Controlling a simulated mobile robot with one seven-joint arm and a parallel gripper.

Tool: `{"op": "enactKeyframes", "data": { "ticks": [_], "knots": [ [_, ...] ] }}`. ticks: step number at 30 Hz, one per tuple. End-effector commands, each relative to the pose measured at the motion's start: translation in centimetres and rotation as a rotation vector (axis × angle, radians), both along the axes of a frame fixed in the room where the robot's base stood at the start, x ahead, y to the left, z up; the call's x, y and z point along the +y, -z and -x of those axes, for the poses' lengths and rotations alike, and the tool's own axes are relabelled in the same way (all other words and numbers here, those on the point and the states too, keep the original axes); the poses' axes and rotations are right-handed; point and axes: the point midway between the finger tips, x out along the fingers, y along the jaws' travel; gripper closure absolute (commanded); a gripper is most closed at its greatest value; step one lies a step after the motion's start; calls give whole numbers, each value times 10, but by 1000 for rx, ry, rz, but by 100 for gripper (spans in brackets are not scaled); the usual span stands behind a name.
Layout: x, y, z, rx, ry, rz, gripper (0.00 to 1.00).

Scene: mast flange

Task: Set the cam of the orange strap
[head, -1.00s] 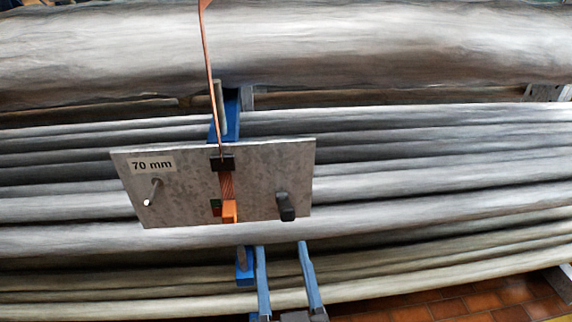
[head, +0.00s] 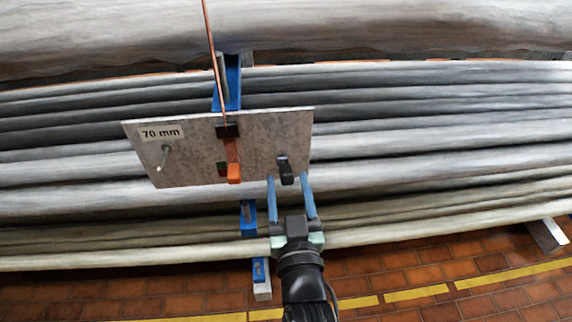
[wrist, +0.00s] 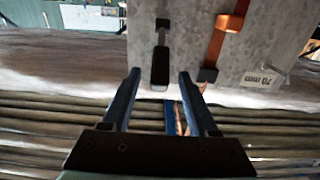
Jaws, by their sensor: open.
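A grey metal plate (head: 200,145) stands upright against the bundled pipes. The orange strap (head: 210,60) comes down to a black buckle (head: 227,131) on it, and a short orange piece (head: 234,173) shows below. A black handle (head: 285,170) is on the plate's right side. My gripper (head: 288,178) is open, its blue fingers just below and either side of the handle. In the wrist view, the handle (wrist: 160,68) lies between the fingertips with gaps both sides; I cannot tell its depth between them.
A metal peg (head: 164,158) sticks out of the plate's left side, under a "70 mm" label (head: 162,132). Blue brackets (head: 248,216) stand below the plate. Long grey pipes (head: 440,130) fill the background. The brick floor (head: 450,275) is clear at the lower right.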

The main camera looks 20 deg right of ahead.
Motion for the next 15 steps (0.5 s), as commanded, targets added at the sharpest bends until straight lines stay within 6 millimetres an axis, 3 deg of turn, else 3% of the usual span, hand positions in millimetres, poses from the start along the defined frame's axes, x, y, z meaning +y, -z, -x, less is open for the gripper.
{"op": "enactKeyframes", "data": {
  "ticks": [6,15],
  "knots": [
    [-8,-2,-27,-1,0,1,40],
    [-10,0,-35,0,0,1,40]
  ]
}}
